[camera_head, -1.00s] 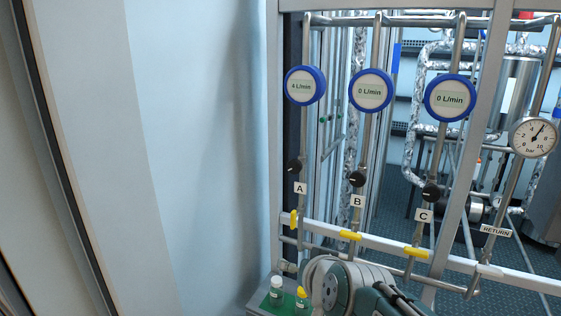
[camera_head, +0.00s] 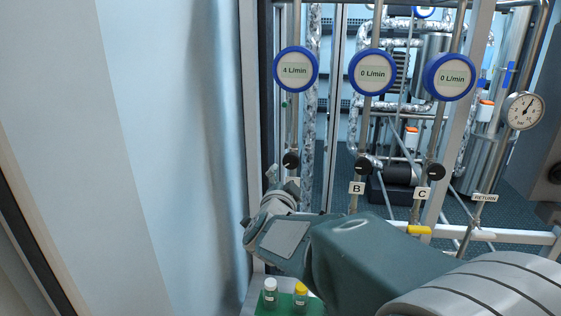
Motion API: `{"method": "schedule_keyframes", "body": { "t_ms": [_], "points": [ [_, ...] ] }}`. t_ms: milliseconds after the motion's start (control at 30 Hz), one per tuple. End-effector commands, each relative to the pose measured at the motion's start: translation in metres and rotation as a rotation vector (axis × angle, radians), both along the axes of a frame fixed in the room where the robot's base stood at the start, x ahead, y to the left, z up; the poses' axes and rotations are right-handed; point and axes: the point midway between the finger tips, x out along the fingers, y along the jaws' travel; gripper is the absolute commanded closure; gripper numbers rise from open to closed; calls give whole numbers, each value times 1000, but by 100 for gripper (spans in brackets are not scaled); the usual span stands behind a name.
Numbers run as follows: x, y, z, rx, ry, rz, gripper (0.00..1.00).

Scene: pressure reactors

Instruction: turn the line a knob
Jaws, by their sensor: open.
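The line A knob (camera_head: 291,160) is a small black knob on the leftmost vertical pipe, below a blue-rimmed gauge (camera_head: 295,71) reading 4 L/min. My gripper (camera_head: 273,181) is at the far end of my arm, just below and left of the line A knob in the picture. It is mostly hidden by my wrist, and only a small pale part shows; I see nothing held. It looks apart from the knob, but the depth gap is unclear. The A label below the knob is largely covered.
The line B knob (camera_head: 364,163) and line C knob (camera_head: 435,171) are to the right, under gauges reading 0 L/min. A yellow handle (camera_head: 419,230) is below C. Two small bottles (camera_head: 270,292) stand on a green surface. A plain wall (camera_head: 165,150) is at left.

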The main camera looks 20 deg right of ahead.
Motion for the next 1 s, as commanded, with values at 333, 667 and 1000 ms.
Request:
{"method": "schedule_keyframes", "body": {
  "t_ms": [333, 667, 1000],
  "points": [
    [53, -31, -1, -5, 3, 1, 4],
    [80, -49, 0, -5, 2, 4, 4],
    [81, -49, 0, -5, 2, 4, 44]
  ]
}}
